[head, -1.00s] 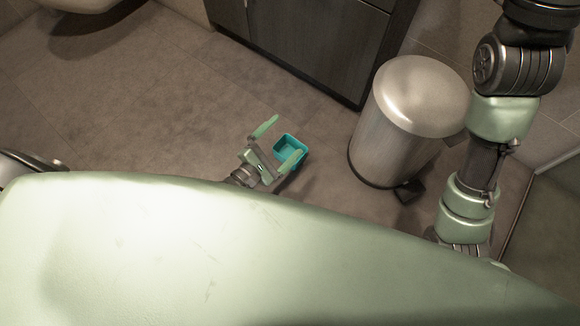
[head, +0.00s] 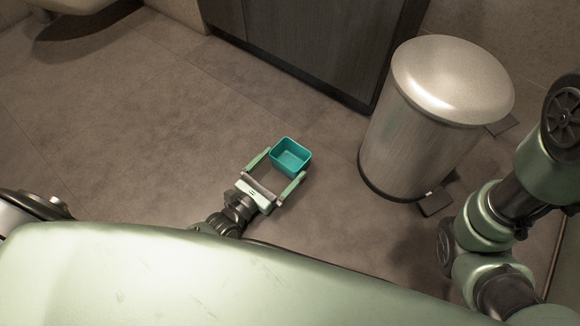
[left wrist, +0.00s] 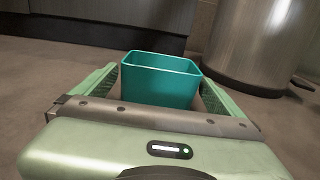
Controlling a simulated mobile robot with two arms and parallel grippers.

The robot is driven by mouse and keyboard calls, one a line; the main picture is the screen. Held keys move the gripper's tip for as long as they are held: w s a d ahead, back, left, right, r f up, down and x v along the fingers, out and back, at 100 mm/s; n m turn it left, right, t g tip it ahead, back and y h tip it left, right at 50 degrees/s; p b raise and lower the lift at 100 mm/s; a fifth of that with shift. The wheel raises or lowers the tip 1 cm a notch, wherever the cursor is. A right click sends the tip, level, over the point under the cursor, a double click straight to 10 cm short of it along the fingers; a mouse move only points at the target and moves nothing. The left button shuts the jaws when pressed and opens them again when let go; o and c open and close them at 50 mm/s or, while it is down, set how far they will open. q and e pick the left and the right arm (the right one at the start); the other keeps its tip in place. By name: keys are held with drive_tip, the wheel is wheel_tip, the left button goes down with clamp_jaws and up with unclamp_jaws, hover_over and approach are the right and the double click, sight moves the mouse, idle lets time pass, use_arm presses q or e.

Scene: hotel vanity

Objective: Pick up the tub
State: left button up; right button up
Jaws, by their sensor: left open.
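The tub (head: 290,157) is a small, open-topped teal box that stands upright on the floor in the head view. My left gripper (head: 283,166) is open, low over the floor, with its fingers pointing at the tub, one toward each side of it. In the left wrist view the tub (left wrist: 160,82) sits upright between the two open green fingers (left wrist: 160,88). I cannot tell whether either finger touches it. The tub's lower part is hidden behind the gripper body there. My right gripper is not in view; only part of my right arm shows at the right.
A metal pedal bin (head: 430,120) stands to the right of the tub, with its pedal (head: 437,203) on the floor. A dark cabinet (head: 310,45) is behind the tub. The floor (head: 130,130) to the left is clear.

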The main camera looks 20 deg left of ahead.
sight(298, 148)
use_arm(q)
drive_tip(key=shift+x, duration=1.25)
drive_tip(key=b+x, duration=0.2)
drive_tip(key=x, duration=0.2)
drive_tip(key=shift+w+d+r+b, duration=0.1)
drive_tip(key=shift+w+d+b, duration=0.05)
drive_tip(key=shift+w+b, duration=0.2)
drive_tip(key=shift+r, duration=0.1)
drive_tip(key=c, duration=1.1)
drive_tip(key=shift+r, duration=0.1)
